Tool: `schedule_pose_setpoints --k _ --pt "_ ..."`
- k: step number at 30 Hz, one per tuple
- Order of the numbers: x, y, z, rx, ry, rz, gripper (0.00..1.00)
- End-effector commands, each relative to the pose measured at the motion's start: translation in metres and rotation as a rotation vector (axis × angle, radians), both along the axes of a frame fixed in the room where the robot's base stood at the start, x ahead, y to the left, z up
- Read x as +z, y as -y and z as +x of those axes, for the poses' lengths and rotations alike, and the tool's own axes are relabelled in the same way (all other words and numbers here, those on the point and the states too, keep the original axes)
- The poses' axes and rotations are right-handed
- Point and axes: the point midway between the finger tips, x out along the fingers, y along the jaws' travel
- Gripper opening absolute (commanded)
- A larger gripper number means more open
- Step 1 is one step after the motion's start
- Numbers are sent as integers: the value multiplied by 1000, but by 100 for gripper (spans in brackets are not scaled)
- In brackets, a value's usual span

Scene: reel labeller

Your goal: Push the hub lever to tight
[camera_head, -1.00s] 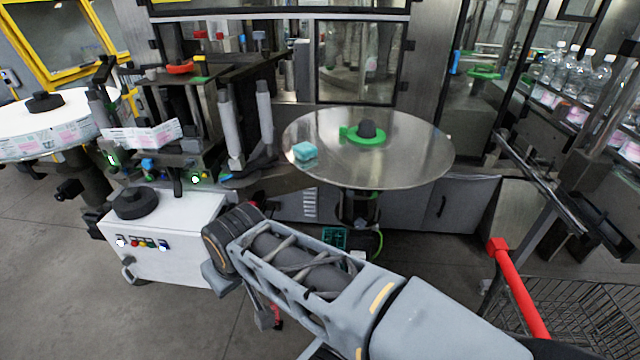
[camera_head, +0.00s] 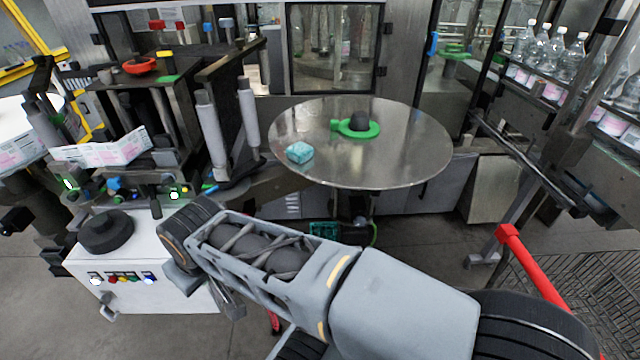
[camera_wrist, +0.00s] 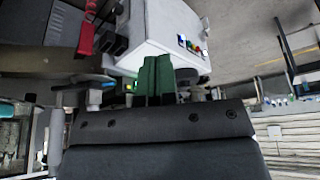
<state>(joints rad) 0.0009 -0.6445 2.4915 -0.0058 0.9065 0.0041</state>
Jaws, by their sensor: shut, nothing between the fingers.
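In the head view the fingers are hidden behind my arm, which is in front of and below the disc. The hub and lever are not seen in the wrist view.
A teal block (camera_head: 299,152) lies on the disc's left part. A white cabinet (camera_head: 150,262) with buttons and a black knob stands at the left. Grey rollers (camera_head: 211,135) rise left of the disc. A red-handled cart (camera_head: 535,265) stands at right.

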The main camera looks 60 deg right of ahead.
Motion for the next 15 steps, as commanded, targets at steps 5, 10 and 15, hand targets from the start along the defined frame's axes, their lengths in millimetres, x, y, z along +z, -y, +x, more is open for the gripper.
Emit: schedule_pose_setpoints --k 5,10,15 --pt "-18 29 8 -67 -112 -94 0" --pt "-47 106 22 -256 -360 -346 0" --pt "-68 200 34 -477 -593 -678 0"
